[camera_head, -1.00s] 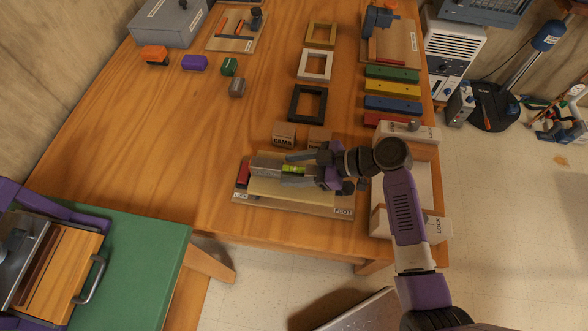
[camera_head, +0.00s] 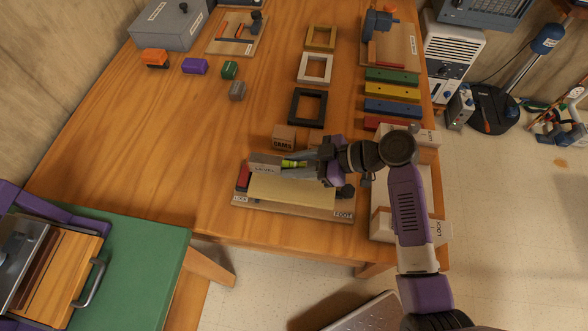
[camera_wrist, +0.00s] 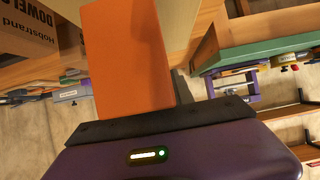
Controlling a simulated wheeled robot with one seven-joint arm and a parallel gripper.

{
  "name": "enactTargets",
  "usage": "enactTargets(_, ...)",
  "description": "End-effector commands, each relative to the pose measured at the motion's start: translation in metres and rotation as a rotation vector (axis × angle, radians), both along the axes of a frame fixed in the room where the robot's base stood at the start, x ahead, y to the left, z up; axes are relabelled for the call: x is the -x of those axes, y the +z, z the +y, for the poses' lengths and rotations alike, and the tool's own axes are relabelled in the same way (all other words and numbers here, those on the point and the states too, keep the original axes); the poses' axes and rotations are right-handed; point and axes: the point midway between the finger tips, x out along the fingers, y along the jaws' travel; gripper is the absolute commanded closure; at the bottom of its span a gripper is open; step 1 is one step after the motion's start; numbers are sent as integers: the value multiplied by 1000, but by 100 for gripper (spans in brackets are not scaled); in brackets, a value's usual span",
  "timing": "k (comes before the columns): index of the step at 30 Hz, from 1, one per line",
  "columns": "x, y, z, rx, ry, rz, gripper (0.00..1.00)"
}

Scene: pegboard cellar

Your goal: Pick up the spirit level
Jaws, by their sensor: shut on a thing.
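The spirit level (camera_head: 265,165) is a grey bar with a bright yellow-green vial near its middle.
A small cardboard box (camera_head: 284,138) stands just behind the level. A black frame (camera_head: 307,106) and coloured bars (camera_head: 392,88) lie farther back. The table's left middle (camera_head: 150,130) is clear.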

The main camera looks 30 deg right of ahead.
Motion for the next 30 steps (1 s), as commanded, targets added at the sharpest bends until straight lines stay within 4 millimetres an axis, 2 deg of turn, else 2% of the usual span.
enactTargets(3, -2, 36, 0, 3, 1, -10, 100)
enactTargets(9, -2, 93, 0, 3, 1, -10, 100)
enactTargets(15, -1, 135, 0, 2, 0, -6, 100)
enactTargets(21, -1, 158, 0, 0, 0, -4, 100)
enactTargets(30, 0, 164, 0, -1, -1, -1, 100)
